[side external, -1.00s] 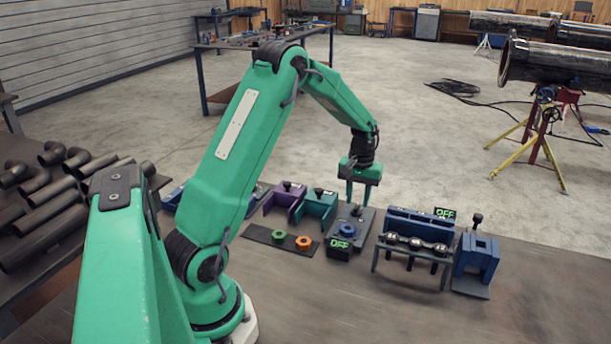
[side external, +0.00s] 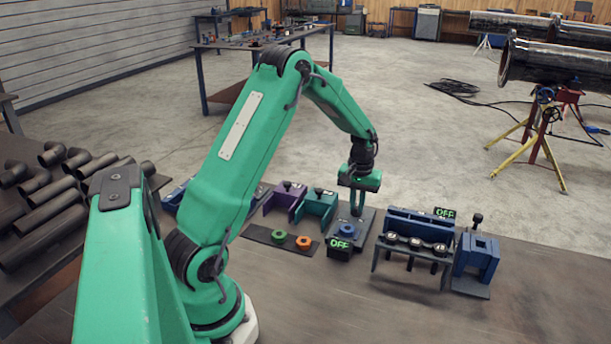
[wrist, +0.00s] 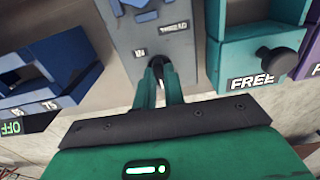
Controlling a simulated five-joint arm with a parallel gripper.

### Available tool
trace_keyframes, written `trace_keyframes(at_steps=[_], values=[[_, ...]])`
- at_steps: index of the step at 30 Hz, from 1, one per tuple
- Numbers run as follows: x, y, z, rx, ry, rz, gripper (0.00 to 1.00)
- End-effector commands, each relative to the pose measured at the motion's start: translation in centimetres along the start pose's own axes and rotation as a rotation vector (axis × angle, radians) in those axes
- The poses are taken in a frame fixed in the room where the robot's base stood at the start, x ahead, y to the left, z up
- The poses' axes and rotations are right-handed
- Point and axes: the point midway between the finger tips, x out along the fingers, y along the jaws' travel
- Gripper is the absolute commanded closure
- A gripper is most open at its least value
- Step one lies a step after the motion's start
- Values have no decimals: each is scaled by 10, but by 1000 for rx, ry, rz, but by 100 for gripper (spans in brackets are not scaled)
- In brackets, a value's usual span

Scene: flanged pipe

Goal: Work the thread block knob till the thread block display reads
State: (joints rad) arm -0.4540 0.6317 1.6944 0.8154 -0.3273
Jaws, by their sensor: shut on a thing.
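The thread block (side external: 366,220) is a grey plate on the bench. A blue ring-shaped part (side external: 347,230) sits on it, and its black display (side external: 340,245) reads OFF in green. My gripper (side external: 357,212) points down over the block's far part. In the wrist view my gripper (wrist: 159,76) is shut on the dark thread block knob (wrist: 157,62). The fingers hide much of the knob. Labels show on the grey block (wrist: 135,30) in the wrist view, one seeming to read THREAD.
Left of the block are a teal fixture (side external: 316,208), a purple fixture (side external: 285,203), and a dark mat with a green ring (side external: 279,236) and an orange ring (side external: 304,242). To the right stand a blue fixture with a second OFF display (side external: 445,213) and a blue block (side external: 478,258).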

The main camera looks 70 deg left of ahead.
Motion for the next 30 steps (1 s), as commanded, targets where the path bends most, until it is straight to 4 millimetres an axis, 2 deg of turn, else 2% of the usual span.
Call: trace_keyframes(at_steps=[8,14,30], values=[[-1,0,0,65,0,0,100],[-1,0,0,178,0,0,100],[-1,0,0,665,0,0,100]])
